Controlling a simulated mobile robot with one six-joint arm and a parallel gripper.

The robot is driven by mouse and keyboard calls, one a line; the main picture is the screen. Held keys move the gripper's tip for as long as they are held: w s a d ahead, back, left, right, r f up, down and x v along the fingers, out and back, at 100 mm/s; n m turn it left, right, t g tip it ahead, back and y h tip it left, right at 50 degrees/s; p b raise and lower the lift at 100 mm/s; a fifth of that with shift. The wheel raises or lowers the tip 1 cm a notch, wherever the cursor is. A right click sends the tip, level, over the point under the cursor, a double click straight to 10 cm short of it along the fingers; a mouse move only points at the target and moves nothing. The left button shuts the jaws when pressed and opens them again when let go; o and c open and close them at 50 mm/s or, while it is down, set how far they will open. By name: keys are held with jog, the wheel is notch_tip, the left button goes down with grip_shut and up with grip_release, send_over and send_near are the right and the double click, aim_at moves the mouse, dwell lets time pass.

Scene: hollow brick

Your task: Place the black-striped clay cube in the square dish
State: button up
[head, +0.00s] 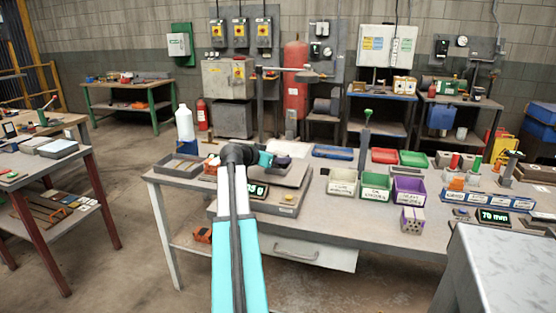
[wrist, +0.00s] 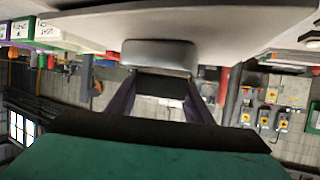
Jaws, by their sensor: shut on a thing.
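My gripper (head: 275,160) is over the grey scale near the middle of the table, seen from behind in the head view. In the wrist view its two dark purple fingers (wrist: 160,90) close on a dark block. I cannot make out stripes on it, so I cannot tell for sure that it is the black-striped clay cube. A grey, rounded-edged thing (wrist: 158,54) shows just beyond the fingertips; I cannot tell whether it is the square dish. My arm and gripper hide part of the scale top in the head view. I cannot pick out the square dish there.
The scale (head: 277,203) has a lit display. White, green and purple bins (head: 408,190) stand to its right, with a holed brick (head: 412,221) in front. A grey tray (head: 180,170) and white bottle (head: 184,124) are at the left. Some tabletop right of the scale is bare.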

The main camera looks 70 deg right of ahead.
jog(key=shift+a+f+b, duration=0.1)
jog(key=shift+f+b, duration=0.25)
jog(key=shift+f, duration=0.25)
jog(key=o, duration=1.2)
jog(key=shift+f, duration=0.1)
jog(key=shift+c, duration=0.2)
jog(key=shift+o, duration=0.2)
jog(key=shift+s, duration=0.1)
jog(key=shift+r+p, duration=0.45)
jog(key=shift+p, duration=0.15)
jog(key=v, duration=1.2)
jog(key=shift+r+b, duration=0.25)
jog(key=shift+b, duration=0.05)
